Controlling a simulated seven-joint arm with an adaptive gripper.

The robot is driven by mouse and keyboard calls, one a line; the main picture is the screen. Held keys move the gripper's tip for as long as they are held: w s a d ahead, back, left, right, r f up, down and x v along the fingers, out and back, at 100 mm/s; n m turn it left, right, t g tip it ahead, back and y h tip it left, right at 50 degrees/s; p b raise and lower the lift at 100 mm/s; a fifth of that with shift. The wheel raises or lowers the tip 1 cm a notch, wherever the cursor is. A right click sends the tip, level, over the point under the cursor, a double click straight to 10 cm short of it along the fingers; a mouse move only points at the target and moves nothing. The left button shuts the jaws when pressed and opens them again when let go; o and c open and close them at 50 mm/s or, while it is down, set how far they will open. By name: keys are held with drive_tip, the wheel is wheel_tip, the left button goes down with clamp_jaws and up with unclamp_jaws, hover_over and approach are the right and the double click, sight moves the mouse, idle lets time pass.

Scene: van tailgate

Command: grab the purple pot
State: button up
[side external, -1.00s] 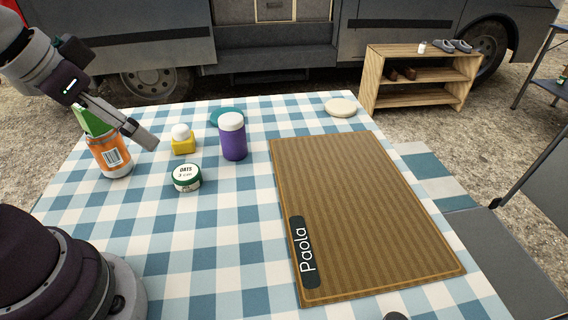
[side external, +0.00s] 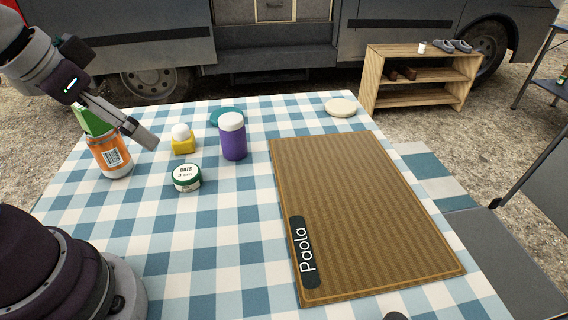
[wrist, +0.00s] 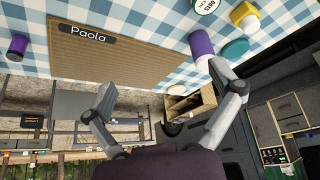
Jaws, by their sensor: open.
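The purple pot (side external: 233,142) with a white lid stands upright on the checked tablecloth, left of the brown mat. It also shows in the wrist view (wrist: 200,43), near the tip of the right-hand finger. My gripper (side external: 150,138) is raised at the left, above the table and apart from the pot. In the wrist view its two fingers (wrist: 163,82) are spread wide with nothing held between them. In the side view the far finger cannot be made out clearly.
Near the pot are a yellow pot with a white top (side external: 182,142), a green-banded oats tin (side external: 187,178), a teal disc (side external: 219,118) and an orange can (side external: 113,160). The "Paola" mat (side external: 365,215) is empty. Another purple object (wrist: 17,45) is at the wrist view's left.

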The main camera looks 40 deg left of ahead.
sight(225, 134)
drive_tip(key=w+d+f+n+t+h, duration=0.2)
drive_tip(key=w+d+f+n+t, duration=0.1)
drive_tip(key=w+n, duration=0.65)
drive_tip(key=w+d+f+n+t+h, duration=0.2)
drive_tip(key=w+f+n+t, duration=0.15)
drive_tip(key=w+n, duration=0.55)
drive_tip(key=a+f+n+t+y, duration=0.1)
drive_tip(key=a+f+n+y, duration=0.2)
drive_tip(key=n, duration=0.3)
drive_tip(key=s+a+f+n+t+y, duration=0.1)
drive_tip(key=a+f+n+t+y, duration=0.1)
drive_tip(key=n, duration=0.5)
drive_tip(key=s+a+f+n+t+y, duration=0.1)
drive_tip(key=a+f+n+t+y, duration=0.1)
drive_tip(key=n, duration=0.5)
drive_tip(key=shift+a+f+y, duration=0.4)
drive_tip(key=shift+a+f, duration=0.25)
drive_tip(key=shift+a, duration=0.3)
drive_tip(key=shift+a+f+y, duration=0.4)
drive_tip(key=shift+a+f, duration=0.2)
drive_tip(key=shift+a, duration=0.35)
drive_tip(key=shift+s+a+n, duration=0.15)
drive_tip(key=shift+a+n, duration=0.2)
drive_tip(key=x, duration=0.6)
drive_tip(key=shift+a, duration=0.1)
drive_tip(key=shift+w+a+r, duration=0.1)
drive_tip(key=shift+w, duration=0.45)
drive_tip(key=c, duration=1.3)
